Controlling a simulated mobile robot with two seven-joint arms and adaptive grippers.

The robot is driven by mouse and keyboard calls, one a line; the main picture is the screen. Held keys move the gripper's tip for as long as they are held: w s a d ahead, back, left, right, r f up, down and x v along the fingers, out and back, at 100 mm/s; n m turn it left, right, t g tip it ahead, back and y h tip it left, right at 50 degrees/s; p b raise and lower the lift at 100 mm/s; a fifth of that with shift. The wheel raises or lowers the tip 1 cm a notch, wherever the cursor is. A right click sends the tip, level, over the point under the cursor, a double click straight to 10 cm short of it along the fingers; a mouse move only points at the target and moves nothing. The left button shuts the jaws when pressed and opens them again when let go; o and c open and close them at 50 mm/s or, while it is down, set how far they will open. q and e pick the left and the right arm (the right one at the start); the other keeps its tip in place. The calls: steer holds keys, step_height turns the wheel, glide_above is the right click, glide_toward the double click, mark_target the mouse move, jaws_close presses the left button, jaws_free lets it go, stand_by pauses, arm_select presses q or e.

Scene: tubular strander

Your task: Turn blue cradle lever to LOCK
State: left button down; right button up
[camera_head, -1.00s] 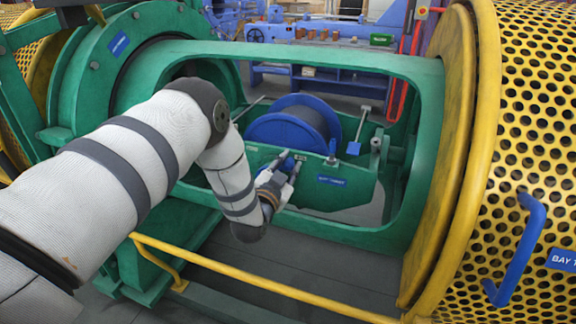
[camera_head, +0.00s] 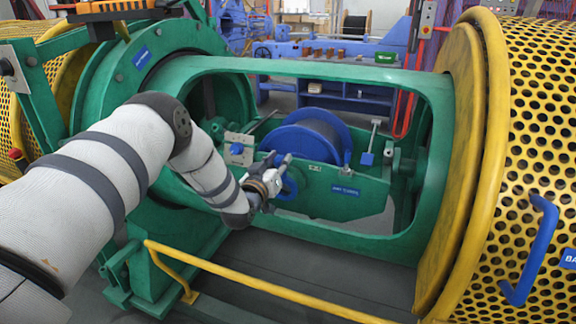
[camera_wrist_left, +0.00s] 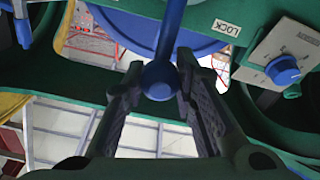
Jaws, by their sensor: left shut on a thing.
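The blue cradle lever shows in the left wrist view as a rod with a round knob (camera_wrist_left: 160,80) at its near end. My left gripper (camera_wrist_left: 161,88) has its two dark fingers on either side of the knob and is shut on it. A white LOCK label (camera_wrist_left: 226,27) is to the right of the rod, apart from it. In the head view my left gripper (camera_head: 280,164) is at the front wall of the green cradle (camera_head: 385,190). There the gripper largely hides the lever, with some blue beside the fingers. My right gripper is not in view.
A blue knob on a grey plate (camera_wrist_left: 284,69) sits close to the right finger; the plate also shows in the head view (camera_head: 238,148). A blue spool (camera_head: 305,140) lies in the cradle. The green frame's top bar (camera_head: 330,70) and a yellow rail (camera_head: 250,285) bound the opening.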

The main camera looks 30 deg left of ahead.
arm_select(q)
steer(key=s+a+f+n+b, duration=0.1)
steer(key=a+f+n+b, duration=0.1)
steer(key=a+n, duration=0.4)
steer(key=shift+s+a+f+n, duration=0.15)
steer(key=shift+s+f+n, duration=0.2)
steer(key=shift+n, duration=0.55)
arm_select(e)
steer(key=shift+s+f+g, duration=0.3)
steer(key=shift+s+f, duration=0.7)
steer(key=shift+f, duration=0.15)
arm_select(q)
steer(key=shift+w, duration=0.1)
steer(key=c, duration=1.3)
jaws_free()
steer(key=v, duration=1.2)
steer(key=shift+a+f, duration=0.1)
